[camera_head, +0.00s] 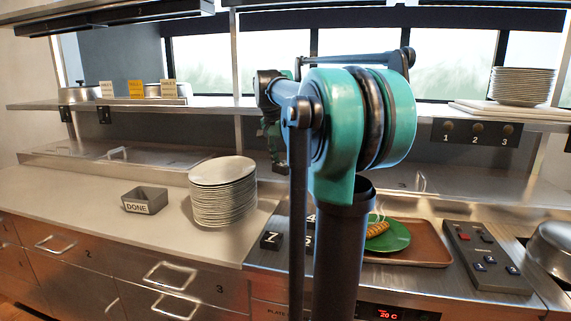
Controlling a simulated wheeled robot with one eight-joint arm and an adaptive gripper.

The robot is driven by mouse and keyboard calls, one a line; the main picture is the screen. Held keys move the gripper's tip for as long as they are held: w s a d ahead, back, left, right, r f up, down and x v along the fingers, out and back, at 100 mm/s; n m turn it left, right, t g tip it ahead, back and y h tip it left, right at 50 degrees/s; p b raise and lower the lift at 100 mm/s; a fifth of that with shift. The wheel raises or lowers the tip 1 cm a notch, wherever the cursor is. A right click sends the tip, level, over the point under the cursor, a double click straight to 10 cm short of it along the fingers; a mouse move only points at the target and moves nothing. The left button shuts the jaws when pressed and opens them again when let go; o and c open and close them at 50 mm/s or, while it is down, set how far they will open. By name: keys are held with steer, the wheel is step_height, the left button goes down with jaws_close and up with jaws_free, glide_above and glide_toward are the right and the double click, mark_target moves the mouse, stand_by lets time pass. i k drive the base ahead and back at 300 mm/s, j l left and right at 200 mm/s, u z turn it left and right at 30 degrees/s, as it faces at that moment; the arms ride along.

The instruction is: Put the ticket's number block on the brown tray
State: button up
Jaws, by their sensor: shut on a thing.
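The brown tray (432,252) lies on the counter right of my arm. A green plate (395,240) with grilled food (377,228) is on it; my arm hides the tray's left part. Black number blocks stand on the counter left of the tray: one, apparently a 7 (270,240), is clear, while a 4 (311,218) and another block (308,241) are partly behind my arm. My gripper (279,167) hangs beyond my arm, above the counter and right of the plate stack. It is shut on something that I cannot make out. Tickets (135,89) stand on the shelf, too small to read surely.
A stack of white plates (222,195) and a grey DONE box (145,200) stand on the left counter. A control panel (484,256) is right of the tray. The shelf (210,103) runs above the counter. The counter's left part is mostly free.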

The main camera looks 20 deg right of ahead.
mark_target(423, 241)
steer(key=j+z, duration=0.1)
steer(key=z, duration=0.3)
steer(key=i+j+z, duration=0.1)
steer(key=z, duration=0.25)
steer(key=j+z, duration=0.15)
steer(key=z, duration=0.25)
steer(key=j+z, duration=0.1)
steer(key=z, duration=0.25)
